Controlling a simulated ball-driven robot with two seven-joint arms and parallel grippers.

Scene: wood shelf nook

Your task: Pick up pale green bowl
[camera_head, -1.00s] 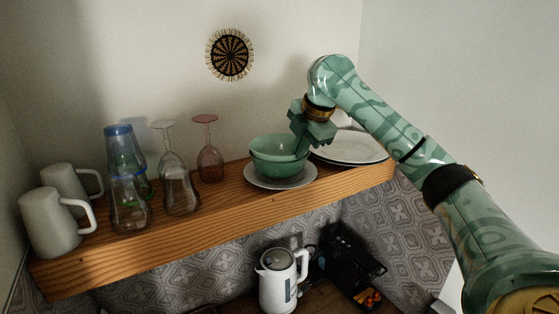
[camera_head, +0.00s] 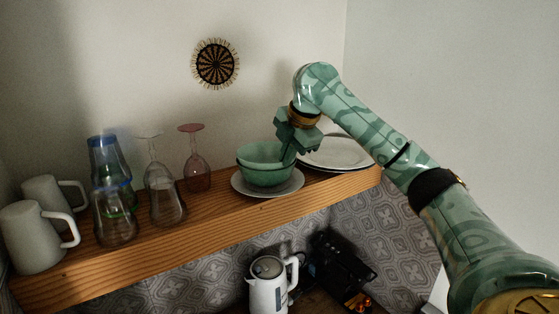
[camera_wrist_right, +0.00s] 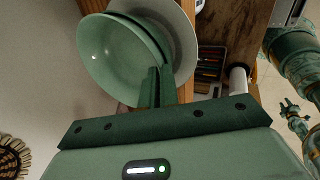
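The pale green bowl (camera_head: 262,154) is the upper of two nested green bowls on a white saucer (camera_head: 291,187) on the wooden shelf. In the right wrist view the bowl (camera_wrist_right: 112,62) shows its open inside. My right gripper (camera_head: 289,156) reaches down at the bowl's right rim. In the right wrist view its two fingers (camera_wrist_right: 158,88) are close together with the rim between them, one inside and one outside. The lower bowl (camera_head: 265,180) is partly hidden. A dark green shape at the right edge of the wrist view looks like my left gripper (camera_wrist_right: 289,107), too small to read.
White plates (camera_head: 337,152) stand just right of the gripper. A pink upturned glass (camera_head: 197,174), clear glasses (camera_head: 164,197) and white mugs (camera_head: 33,238) fill the shelf to the left. A kettle (camera_head: 268,290) stands below. Space above the bowls is clear.

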